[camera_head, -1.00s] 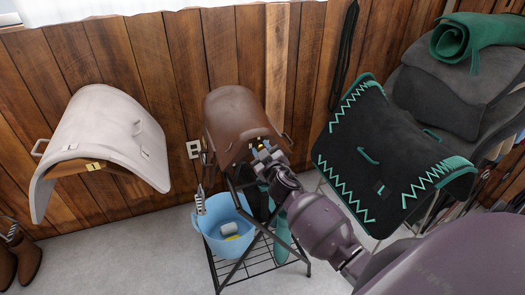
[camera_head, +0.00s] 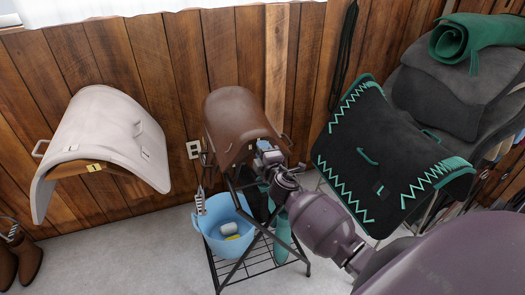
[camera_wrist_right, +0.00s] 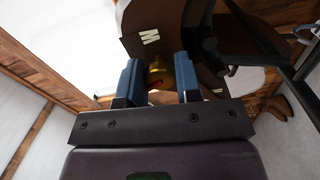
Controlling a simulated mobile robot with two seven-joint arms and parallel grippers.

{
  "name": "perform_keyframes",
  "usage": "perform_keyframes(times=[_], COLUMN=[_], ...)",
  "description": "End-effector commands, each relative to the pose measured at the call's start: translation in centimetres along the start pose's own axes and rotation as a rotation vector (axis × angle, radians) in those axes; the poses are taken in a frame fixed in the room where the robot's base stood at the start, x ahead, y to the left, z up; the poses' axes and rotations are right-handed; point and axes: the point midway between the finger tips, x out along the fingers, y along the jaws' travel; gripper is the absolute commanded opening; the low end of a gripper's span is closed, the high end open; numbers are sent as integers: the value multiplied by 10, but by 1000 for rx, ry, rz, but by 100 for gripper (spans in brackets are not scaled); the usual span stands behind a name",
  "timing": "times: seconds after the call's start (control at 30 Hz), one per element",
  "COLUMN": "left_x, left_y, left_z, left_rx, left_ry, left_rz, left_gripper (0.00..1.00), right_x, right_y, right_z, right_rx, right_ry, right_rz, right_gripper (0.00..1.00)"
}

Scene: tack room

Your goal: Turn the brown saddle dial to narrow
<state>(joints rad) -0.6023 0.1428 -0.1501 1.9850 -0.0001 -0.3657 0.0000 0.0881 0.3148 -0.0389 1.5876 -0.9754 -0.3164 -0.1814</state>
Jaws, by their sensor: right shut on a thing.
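The brown saddle (camera_head: 238,118) sits on a black metal stand in the middle of the head view. My right gripper (camera_head: 266,150) is at the saddle's lower front edge. In the wrist view its two blue fingers (camera_wrist_right: 159,82) stand on either side of a brass-yellow dial (camera_wrist_right: 160,70) with a small red mark, and they are shut on it. A white plate with a letter that looks like an M (camera_wrist_right: 150,36) shows on the brown saddle just above the dial. The gripper hides most of the dial in the head view. My left gripper is out of view.
A light blue bucket (camera_head: 222,245) sits on the stand's lower part (camera_head: 262,268). A white saddle (camera_head: 103,125) is on the left, and a black pad with green trim (camera_head: 375,150) is close on the right. A wooden wall (camera_head: 190,75) stands behind.

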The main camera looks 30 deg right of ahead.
Motion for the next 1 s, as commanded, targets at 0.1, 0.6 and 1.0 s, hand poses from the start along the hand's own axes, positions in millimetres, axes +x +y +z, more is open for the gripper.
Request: perform_keyframes(times=[0.1,0.6,1.0], left_x=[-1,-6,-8], left_y=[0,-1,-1], left_z=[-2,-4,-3], left_rx=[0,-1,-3], left_ry=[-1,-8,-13], left_rz=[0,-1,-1], left_gripper=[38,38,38], right_x=[0,0,0], right_y=[0,1,1], right_z=[0,0,0], right_rx=[-111,-506,-626], right_ry=[0,0,-1], right_rz=[-1,0,0], right_gripper=[8,8,8])
